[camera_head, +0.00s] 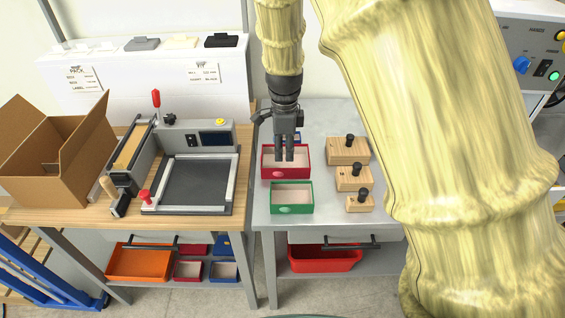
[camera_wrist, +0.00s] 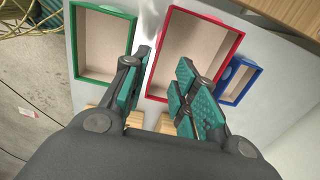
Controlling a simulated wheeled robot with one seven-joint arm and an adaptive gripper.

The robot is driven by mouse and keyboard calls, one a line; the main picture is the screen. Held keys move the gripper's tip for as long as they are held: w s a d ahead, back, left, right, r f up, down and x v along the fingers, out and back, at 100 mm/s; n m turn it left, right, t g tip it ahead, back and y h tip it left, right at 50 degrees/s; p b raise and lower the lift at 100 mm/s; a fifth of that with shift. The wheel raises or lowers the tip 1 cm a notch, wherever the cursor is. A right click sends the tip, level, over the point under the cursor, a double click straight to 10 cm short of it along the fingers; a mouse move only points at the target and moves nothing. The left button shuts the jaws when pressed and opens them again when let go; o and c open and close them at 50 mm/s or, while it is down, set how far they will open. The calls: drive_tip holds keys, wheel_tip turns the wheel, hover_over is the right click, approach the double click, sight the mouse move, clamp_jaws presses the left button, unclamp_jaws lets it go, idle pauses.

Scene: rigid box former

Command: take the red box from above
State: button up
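The red box (camera_head: 300,173) is an open tray with a pale inside on the grey table, between the green box and the blue box. In the wrist view the red box (camera_wrist: 197,38) is ahead of the fingers. My gripper (camera_head: 285,155) points down over the red box, hiding part of its inside. In the wrist view my gripper (camera_wrist: 162,85) is open, with nothing held. The red box's long wall beside the green box shows in the gap between the fingers. Whether the fingertips are above that wall or down around it is unclear.
The green box (camera_head: 292,209) is just in front of the red box, and the blue box (camera_head: 297,137) is behind it. Wooden knobbed blocks (camera_head: 347,151) stand to the right. A sealing machine (camera_head: 190,183) and a cardboard box (camera_head: 62,155) are on the left bench.

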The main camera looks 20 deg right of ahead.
sight(286, 169)
wheel_tip(286, 169, down, 3)
drive_tip(key=shift+r, duration=0.2)
drive_tip(key=shift+s+d+f+p, duration=0.15)
drive_tip(key=shift+f+p, duration=0.3)
drive_tip(key=shift+f, duration=0.55)
drive_tip(key=shift+s+d+f+p, duration=0.15)
drive_tip(key=shift+f+p, duration=0.3)
drive_tip(key=shift+f, duration=0.5)
drive_tip(key=shift+a+f, duration=0.1)
drive_tip(key=shift+f, duration=0.7)
clamp_jaws()
